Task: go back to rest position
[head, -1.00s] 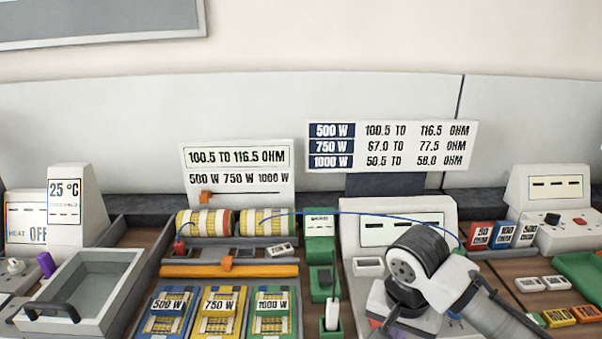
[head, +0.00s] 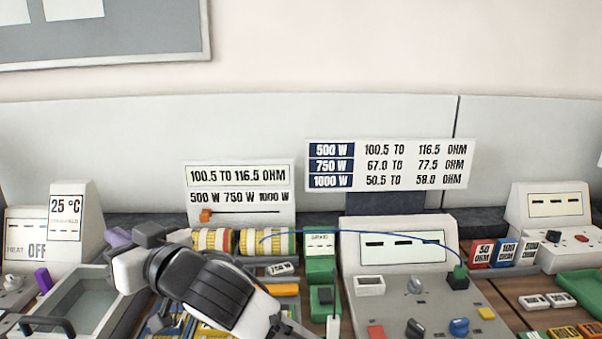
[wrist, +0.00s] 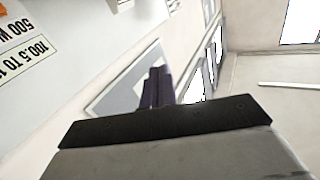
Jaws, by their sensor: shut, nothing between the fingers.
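My arm reaches across the lower left and hides much of the coloured trays. The blue lead (head: 385,230) arches from the striped rolls (head: 268,242) to a dark green plug (head: 457,278) on the grey meter (head: 400,247).
The grey bath (head: 112,308) with a dark handle stands lower left. A green device (head: 320,270) stands mid-bench. Ohm blocks (head: 506,250) and a green tray (head: 583,284) are at the right. Sign boards (head: 390,166) stand at the back. The space above the bench is clear.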

